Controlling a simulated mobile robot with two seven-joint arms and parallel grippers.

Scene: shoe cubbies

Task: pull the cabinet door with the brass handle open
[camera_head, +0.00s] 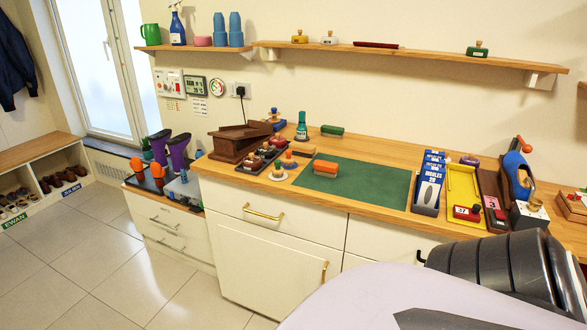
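The white cabinet door (250,262) is in the lower middle, under the wooden counter. Its upright brass handle (324,271) is near the door's right edge. The door looks shut, flush with the cabinet front. Above it is a white drawer front (285,220) with a horizontal brass handle (263,212); it also looks shut. Neither of my grippers can be seen. Large pale and black parts of my own body fill the lower right corner and hide the cabinet front there.
The counter (352,150) holds a green mat (360,182), a wooden box (238,140), a yellow tray (462,190) and several tools. A lower white drawer unit (172,232) stands left of the cabinet. The tiled floor (95,265) at left is clear.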

